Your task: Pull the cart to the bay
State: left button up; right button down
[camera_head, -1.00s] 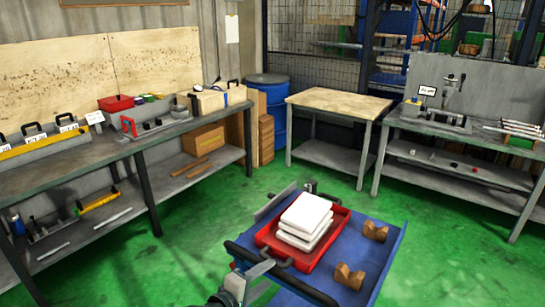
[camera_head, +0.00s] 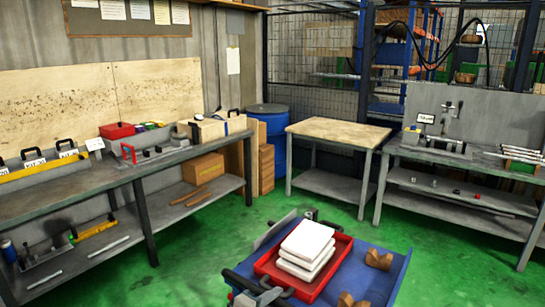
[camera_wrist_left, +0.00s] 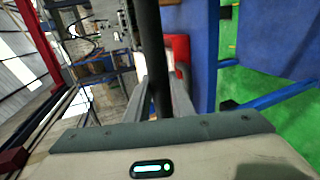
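The cart (camera_head: 385,262) has a blue top and stands low in the head view, its near edge cut off. A red tray (camera_head: 340,258) on it holds a stack of white blocks (camera_head: 306,245). Two brown notched blocks (camera_head: 378,259) sit beside the tray. My left gripper (camera_head: 258,292) is at the cart's black handle (camera_head: 234,279). In the left wrist view, the black handle bar (camera_wrist_left: 154,50) runs between the two fingers (camera_wrist_left: 160,98), which lie close on both sides of it. My right gripper does not show. I cannot pick out a marked bay.
A long bench (camera_head: 75,192) lines the left wall. A wooden-topped table (camera_head: 338,134) and a grey bench (camera_head: 455,152) stand behind the cart. A blue barrel (camera_head: 276,150) is in the corner. Green floor (camera_head: 195,255) is clear left of the cart.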

pick_arm(q)
jog(key=shift+s+a, duration=0.15)
grip_shut()
jog(key=s+a+p, duration=0.4)
jog(key=s+a, duration=0.1)
jog(key=s, duration=0.2)
jog(key=shift+s+f, duration=0.15)
jog(key=shift+f, duration=0.05)
jog(key=o, duration=1.2)
grip_release()
jog(key=shift+a+r, duration=0.1)
